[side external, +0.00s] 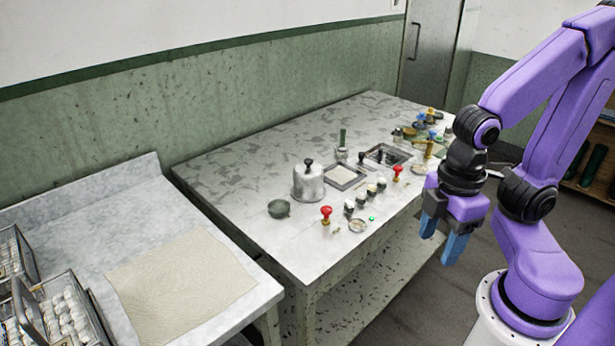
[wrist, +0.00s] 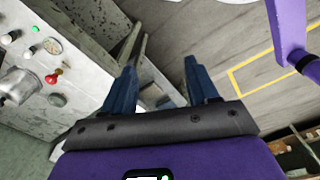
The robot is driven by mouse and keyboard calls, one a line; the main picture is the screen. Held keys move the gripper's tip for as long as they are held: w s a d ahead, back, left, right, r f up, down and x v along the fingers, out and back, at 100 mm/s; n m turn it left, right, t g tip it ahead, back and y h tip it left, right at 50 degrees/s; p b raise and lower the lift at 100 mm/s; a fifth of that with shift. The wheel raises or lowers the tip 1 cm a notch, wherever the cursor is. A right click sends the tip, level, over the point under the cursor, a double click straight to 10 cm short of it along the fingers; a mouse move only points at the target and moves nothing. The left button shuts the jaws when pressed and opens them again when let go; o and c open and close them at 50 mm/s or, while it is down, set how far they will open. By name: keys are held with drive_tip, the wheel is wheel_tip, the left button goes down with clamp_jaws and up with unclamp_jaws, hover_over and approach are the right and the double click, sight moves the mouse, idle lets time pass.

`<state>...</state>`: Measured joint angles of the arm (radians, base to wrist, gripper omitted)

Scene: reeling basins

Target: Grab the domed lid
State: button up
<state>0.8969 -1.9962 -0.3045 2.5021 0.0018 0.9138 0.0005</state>
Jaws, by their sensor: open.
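The domed lid (side external: 308,185) is a silver metal dome with a black knob on top. It stands upright on the grey mottled table (side external: 240,158), left of the middle. A silver shape at the left edge of the wrist view (wrist: 17,84) looks like the same lid, partly cut off. My gripper (side external: 442,240) points down with blue fingers apart and nothing between them. It is off the table's front edge, to the right of the lid and well apart from it. In the wrist view the open fingers (wrist: 160,70) are over the floor.
Red-knobbed stamps (side external: 326,213), small jars, a square tray (side external: 343,176) and a dark green bowl (side external: 279,208) stand around the lid. More small items crowd the table's far right end. A lower side table (side external: 75,218) holds a beige cloth (side external: 180,278) and wire baskets.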

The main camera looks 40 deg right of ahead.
drive_tip(key=o, duration=0.8)
drive_tip(key=shift+w, duration=0.1)
drive_tip(key=n+t+h, duration=0.5)
drive_tip(key=n+h, duration=0.5)
drive_tip(key=h, duration=0.3)
approach(307, 162)
drive_tip(key=x, duration=1.1)
drive_tip(key=shift+d+f, duration=0.1)
drive_tip(key=shift+d, duration=0.05)
